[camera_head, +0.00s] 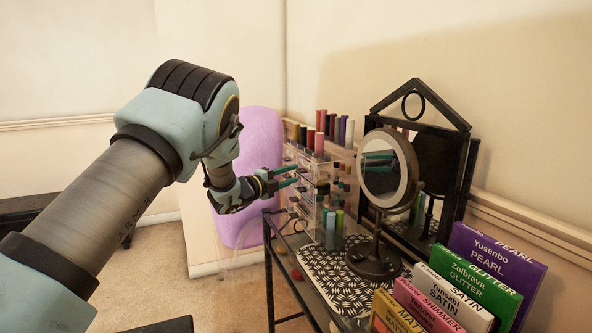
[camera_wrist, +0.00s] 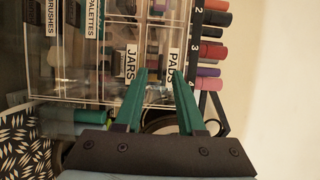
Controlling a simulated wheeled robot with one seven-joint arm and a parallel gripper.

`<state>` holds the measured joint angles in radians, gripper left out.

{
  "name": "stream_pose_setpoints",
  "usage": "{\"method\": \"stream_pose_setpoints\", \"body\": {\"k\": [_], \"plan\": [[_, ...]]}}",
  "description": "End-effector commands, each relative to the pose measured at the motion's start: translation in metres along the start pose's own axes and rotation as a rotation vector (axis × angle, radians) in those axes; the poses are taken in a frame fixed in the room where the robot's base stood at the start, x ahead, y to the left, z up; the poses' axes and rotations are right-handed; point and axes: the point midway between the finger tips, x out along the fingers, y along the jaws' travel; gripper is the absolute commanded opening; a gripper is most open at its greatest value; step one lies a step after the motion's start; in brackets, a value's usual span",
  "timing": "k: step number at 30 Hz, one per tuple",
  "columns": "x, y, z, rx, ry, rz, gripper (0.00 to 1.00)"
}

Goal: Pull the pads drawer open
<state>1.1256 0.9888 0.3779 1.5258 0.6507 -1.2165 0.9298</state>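The clear acrylic drawer organizer (camera_head: 309,164) stands on the table, left of the round mirror. In the wrist view the picture is turned, and its drawers carry upright labels. The PADS label (camera_wrist: 174,66) is at the right end, beside the JARS label (camera_wrist: 131,62). My gripper (camera_head: 294,176) is at the left side of the organizer, near its upper part. In the wrist view my gripper (camera_wrist: 160,76) is open, its two teal fingers apart on either side of the space between the JARS and PADS labels. I cannot tell whether the fingertips touch anything.
The table holds a round mirror (camera_head: 389,172), a patterned mat (camera_head: 335,279) and a black framed mirror (camera_head: 440,150). Upright colored boxes (camera_head: 478,284) stand at the front right. Bottles (camera_head: 331,229) stand before the organizer. A purple chair (camera_head: 247,150) is behind my gripper. Open floor lies left of the table.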

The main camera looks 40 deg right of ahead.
Motion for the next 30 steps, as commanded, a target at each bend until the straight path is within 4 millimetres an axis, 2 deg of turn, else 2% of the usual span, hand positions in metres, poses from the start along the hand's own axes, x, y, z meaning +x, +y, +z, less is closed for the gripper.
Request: {"method": "stream_pose_setpoints", "body": {"k": [3, 6, 17, 27, 30], "plan": [[0.016, -0.001, -0.001, 0.002, 0.002, 0.0, 0.39], [0.023, -0.001, 0.0, 0.0, 0.001, 0.0, 0.39], [0.027, 0.0, 0.0, -0.001, -0.001, 0.0, 0.38], [0.026, 0.0, 0.0, -0.001, -0.001, 0.0, 0.0], [0.026, 0.0, 0.0, -0.001, -0.001, 0.0, 0.0]]}}
